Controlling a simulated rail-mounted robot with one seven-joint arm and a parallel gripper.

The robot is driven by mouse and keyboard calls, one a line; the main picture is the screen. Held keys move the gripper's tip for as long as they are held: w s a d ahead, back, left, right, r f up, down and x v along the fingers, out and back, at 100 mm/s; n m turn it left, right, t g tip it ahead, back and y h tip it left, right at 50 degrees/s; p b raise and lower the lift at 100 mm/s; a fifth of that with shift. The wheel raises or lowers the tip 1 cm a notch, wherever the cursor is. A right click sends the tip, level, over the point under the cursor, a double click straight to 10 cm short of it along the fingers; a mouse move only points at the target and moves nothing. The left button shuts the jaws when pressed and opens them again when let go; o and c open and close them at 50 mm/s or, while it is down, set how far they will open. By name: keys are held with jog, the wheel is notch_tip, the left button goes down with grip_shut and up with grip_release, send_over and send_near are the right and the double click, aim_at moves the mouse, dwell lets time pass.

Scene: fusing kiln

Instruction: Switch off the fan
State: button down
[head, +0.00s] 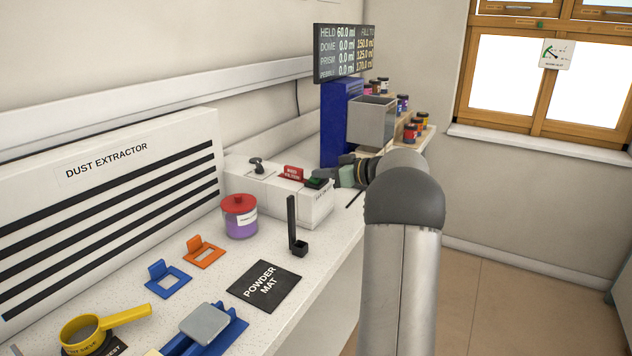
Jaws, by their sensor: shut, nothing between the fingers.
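The white dust extractor (75,215) with dark slots stands against the wall at left. A white control box (262,187) adjoins its right end. A black knob or lever (257,165) stands on the box's top. Near its right end are a small red sign (293,173) and a dark green switch-like part (316,183). My gripper (338,178) is shut and empty, just right of the green part. I cannot tell whether they touch. My arm hides the area behind it, and whether the fan runs is not visible.
A red-lidded jar (239,217), a black upright post (292,225) and a powder mat (264,287) lie on the counter in front of the box. A blue dispenser (339,125) with a display (344,52) stands behind. Open floor lies right of the counter.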

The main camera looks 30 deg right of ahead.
jog(key=s+d+r+b, duration=0.2)
jog(key=s+r, duration=0.4)
jog(key=s, duration=0.3)
jog(key=shift+s+d+r, duration=0.15)
jog(key=shift+d, duration=0.45)
jog(key=shift+a, duration=0.1)
